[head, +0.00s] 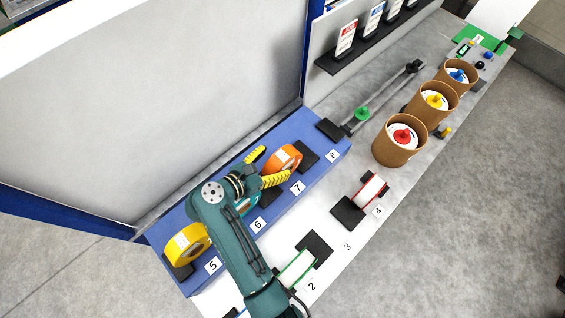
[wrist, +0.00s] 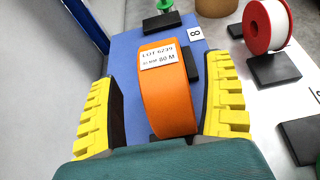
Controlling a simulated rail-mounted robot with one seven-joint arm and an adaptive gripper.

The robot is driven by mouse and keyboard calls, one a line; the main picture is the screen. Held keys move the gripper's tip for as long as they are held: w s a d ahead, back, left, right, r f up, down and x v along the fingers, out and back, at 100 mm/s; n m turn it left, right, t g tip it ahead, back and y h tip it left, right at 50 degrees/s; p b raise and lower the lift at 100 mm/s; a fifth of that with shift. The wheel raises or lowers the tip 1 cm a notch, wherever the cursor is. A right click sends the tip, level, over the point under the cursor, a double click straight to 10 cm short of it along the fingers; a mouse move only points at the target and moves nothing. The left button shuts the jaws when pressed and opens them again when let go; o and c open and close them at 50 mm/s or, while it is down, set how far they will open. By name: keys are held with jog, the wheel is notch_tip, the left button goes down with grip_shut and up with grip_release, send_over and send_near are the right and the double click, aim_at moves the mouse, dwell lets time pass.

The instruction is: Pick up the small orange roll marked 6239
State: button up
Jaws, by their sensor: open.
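An orange roll (wrist: 168,95) stands on edge on the blue shelf, between the yellow fingers of my gripper (wrist: 162,90) in the wrist view. Its white label reads LOT, a number that looks like 6239 though the third digit is blurred, and 80 M. A gap shows between the roll and each finger. My gripper is open. In the head view the orange roll (head: 283,158) is near the number 7 place, and my gripper (head: 266,168) reaches it from the left. The roll's near lower part is hidden by my gripper in the wrist view.
A yellow roll (head: 187,244) stands at place 5. A teal roll (head: 253,201) is partly hidden under my arm. A red-flanged white spool (head: 371,191) and a green-edged roll (head: 296,267) stand on the white strip. Brown tubs (head: 398,150) stand further back. Place 8 looks empty.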

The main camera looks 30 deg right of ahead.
aim_at(282, 156)
jog(key=x, duration=0.3)
jog(key=p+x, duration=0.1)
jog(key=shift+s+d+r, duration=0.1)
jog(key=shift+d+r, duration=0.1)
jog(key=shift+d, duration=0.15)
jog(key=shift+w+d+f, duration=0.2)
jog(key=shift+d+f, duration=0.05)
jog(key=shift+d, duration=0.15)
jog(key=shift+c, duration=0.2)
jog(key=shift+r, duration=0.1)
jog(key=c, duration=1.3)
